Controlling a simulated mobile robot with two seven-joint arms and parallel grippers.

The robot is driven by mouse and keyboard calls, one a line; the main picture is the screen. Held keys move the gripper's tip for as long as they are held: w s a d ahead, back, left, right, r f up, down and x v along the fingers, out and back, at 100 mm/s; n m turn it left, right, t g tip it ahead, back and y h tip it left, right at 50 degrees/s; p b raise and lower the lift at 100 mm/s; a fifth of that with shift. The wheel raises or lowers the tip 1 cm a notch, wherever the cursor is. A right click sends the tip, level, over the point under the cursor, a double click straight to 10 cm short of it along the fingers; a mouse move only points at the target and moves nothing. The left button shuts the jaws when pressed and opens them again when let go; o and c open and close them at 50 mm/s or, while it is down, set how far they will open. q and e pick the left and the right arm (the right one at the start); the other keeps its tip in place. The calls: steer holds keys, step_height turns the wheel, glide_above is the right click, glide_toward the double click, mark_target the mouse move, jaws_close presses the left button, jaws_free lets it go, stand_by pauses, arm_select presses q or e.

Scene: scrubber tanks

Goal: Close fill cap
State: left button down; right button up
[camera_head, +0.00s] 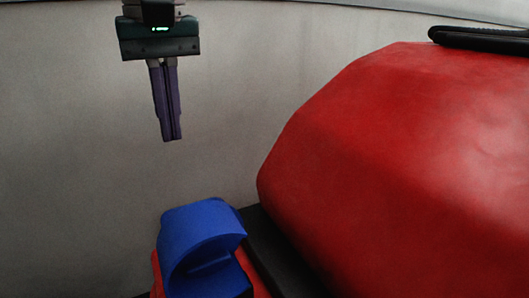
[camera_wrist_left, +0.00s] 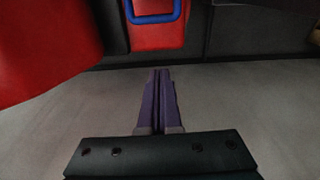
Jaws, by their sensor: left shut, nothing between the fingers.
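A blue part (camera_head: 203,228), which looks like the fill cap, sits on a red base at the bottom of the head view. Its top is curved, with a recess below; I cannot tell how far open it is. In the left wrist view a blue U-shaped edge (camera_wrist_left: 155,19) shows on a red panel at the top, cut by the frame. My left gripper (camera_head: 172,138) is shut and empty, fingers pointing down, above and apart from the blue part. Its closed fingers also show in the left wrist view (camera_wrist_left: 160,72). My right gripper is not in view.
A large red tank body (camera_head: 400,160) fills the right of the head view, with a black handle-like part (camera_head: 480,40) on top. A black ledge (camera_head: 275,250) runs between the tank and the blue part. Grey floor (camera_head: 75,160) lies clear on the left.

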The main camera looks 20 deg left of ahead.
arm_select(q)
step_height(320, 180, down, 9)
steer(key=s+d+p, duration=0.1)
steer(key=s+d, duration=0.1)
steer(key=shift+d+r, duration=0.15)
steer(key=shift+d, duration=0.05)
stand_by(0.5)
